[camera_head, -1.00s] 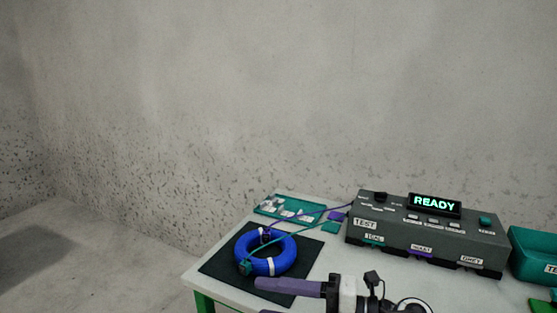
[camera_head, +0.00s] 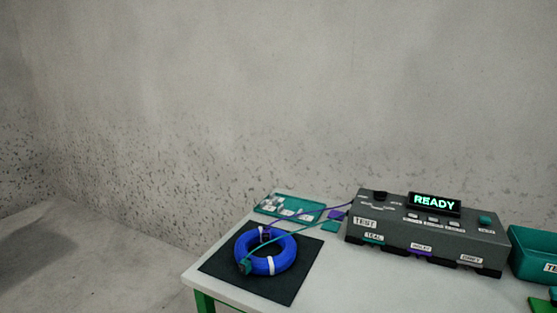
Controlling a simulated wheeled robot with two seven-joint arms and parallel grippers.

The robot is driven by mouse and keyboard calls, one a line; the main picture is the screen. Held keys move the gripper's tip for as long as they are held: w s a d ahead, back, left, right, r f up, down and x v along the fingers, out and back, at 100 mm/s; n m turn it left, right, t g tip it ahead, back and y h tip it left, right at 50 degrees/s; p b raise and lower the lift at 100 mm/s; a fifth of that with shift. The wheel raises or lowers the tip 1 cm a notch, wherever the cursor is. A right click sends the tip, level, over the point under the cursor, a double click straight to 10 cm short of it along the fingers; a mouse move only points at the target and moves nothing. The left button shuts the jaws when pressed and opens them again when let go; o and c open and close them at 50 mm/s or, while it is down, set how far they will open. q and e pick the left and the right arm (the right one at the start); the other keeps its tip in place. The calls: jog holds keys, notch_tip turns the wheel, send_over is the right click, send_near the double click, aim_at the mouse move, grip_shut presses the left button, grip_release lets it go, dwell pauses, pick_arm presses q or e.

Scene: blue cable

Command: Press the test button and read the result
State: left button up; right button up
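The grey tester box (camera_head: 425,232) stands on the right part of the white table. Its raised display (camera_head: 434,203) reads READY in green letters. A TEST label (camera_head: 365,223) is on its left front, and a black knob or button (camera_head: 380,195) sits on top above it. A teal button (camera_head: 485,219) is at the top right. The blue cable coil (camera_head: 266,249) lies on a black mat (camera_head: 290,288), with teal and purple leads running toward the tester. Where the leads end is too small to tell. Neither gripper is in view.
A teal tray (camera_head: 289,207) with small pale parts lies behind the coil. Teal and purple blocks are beside the tester's left end. A teal bin (camera_head: 535,257) stands to the right. The white table (camera_head: 350,285) is bare in front of the tester.

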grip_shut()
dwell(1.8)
